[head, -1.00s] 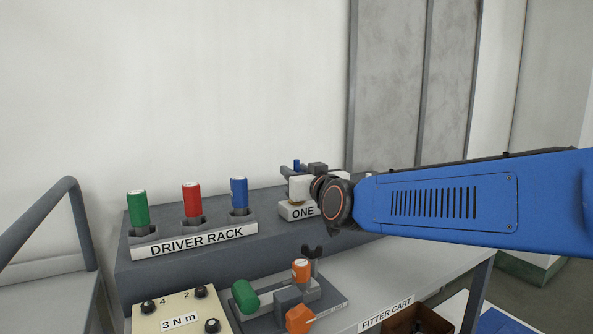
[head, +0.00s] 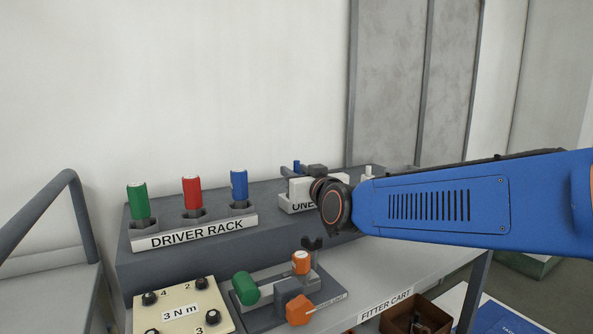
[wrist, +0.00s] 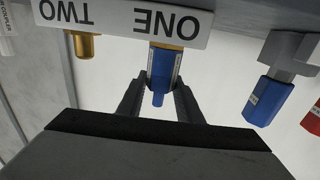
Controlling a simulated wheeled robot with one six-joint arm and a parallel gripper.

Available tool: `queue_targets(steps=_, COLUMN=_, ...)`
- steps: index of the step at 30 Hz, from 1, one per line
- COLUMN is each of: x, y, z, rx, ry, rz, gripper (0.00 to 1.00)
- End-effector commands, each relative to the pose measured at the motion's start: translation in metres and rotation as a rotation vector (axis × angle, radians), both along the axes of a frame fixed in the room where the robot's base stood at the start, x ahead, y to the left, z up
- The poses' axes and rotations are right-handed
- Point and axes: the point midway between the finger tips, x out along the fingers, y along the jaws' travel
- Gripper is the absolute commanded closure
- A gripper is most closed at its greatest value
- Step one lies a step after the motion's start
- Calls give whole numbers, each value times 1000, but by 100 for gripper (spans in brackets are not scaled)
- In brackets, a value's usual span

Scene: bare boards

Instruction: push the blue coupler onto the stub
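The blue coupler (wrist: 162,68) stands between the two fingers of my gripper (wrist: 160,92) in the wrist view, which looks upside down. The fingers lie close along both sides of it, and its narrow tail sticks out between them. Its other end is at a brass stub (wrist: 178,44) by the ONE label; a little brass shows there. How far it sits over the stub is hidden. In the head view my gripper (head: 300,172) is at the back of the cart, with the small blue top (head: 297,164) of the coupler showing.
A second brass stub (wrist: 86,45) is bare by the TWO label. The driver rack (head: 200,235) holds green, red and blue drivers left of my gripper.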

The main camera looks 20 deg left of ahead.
Motion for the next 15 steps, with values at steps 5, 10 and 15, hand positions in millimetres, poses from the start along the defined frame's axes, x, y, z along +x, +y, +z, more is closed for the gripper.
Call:
queue_targets(steps=5, x=0, y=0, z=2, rx=2, ry=-2, rz=0, gripper=46)
queue_targets(steps=10, x=0, y=0, z=1, rx=1, ry=-1, rz=0, gripper=46)
queue_targets(steps=15, x=-4, y=-4, z=2, rx=2, ry=-1, rz=0, gripper=46)
